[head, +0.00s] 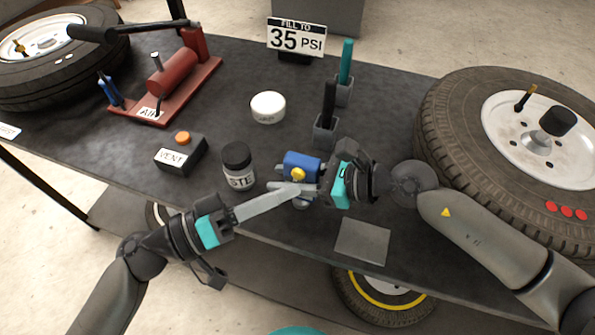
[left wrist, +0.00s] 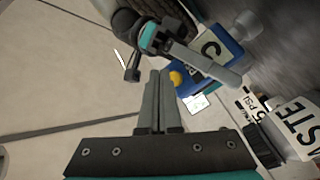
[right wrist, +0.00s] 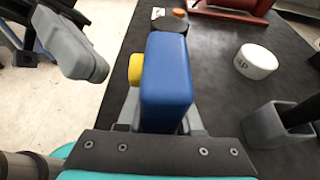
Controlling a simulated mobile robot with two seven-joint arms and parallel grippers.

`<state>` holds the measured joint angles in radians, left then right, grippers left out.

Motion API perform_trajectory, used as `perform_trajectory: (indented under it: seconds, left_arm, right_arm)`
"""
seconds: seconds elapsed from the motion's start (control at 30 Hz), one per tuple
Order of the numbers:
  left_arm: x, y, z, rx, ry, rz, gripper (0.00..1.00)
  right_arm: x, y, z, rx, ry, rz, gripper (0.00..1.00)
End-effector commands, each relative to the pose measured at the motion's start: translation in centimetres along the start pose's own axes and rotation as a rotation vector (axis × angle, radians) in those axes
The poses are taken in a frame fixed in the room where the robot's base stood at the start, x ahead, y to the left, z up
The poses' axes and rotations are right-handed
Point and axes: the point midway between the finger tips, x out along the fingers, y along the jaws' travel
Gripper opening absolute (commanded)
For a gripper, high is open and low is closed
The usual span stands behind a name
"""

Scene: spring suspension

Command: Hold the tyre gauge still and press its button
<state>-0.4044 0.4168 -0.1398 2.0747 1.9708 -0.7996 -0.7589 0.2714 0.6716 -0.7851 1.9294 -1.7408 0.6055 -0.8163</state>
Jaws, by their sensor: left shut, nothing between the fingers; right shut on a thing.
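The tyre gauge is a blue block (head: 303,163) with a round yellow button (head: 298,174), near the front edge of the table. My right gripper (head: 308,184) is shut on the gauge; in the right wrist view the blue body (right wrist: 167,75) stands between its fingers, with the yellow button (right wrist: 135,70) on its left side. My left gripper (left wrist: 160,73) is shut and empty. Its fingertips point at the button side, close to the button (left wrist: 176,78) in the left wrist view. The right wrist view shows a small gap between those fingertips (right wrist: 98,70) and the button.
A grey square pad (head: 362,242) lies at the front edge. A dark jar (head: 238,165), a vent box (head: 181,152), a white round cap (head: 268,107) and pen holders (head: 326,130) stand behind. A red air pump (head: 170,75) is back left. A large tyre (head: 445,130) lies right.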

Motion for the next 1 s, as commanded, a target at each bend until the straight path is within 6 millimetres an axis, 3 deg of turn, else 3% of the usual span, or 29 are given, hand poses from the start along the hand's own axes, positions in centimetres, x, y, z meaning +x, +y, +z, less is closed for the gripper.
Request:
perform_trajectory:
  seconds: [1.0]
  left_arm:
    - [0.61,-0.45,-0.43,0.0,0.0,0.0,0.0]
  right_arm:
    - [0.0,-0.01,-0.02,0.0,0.001,0.0,0.0]
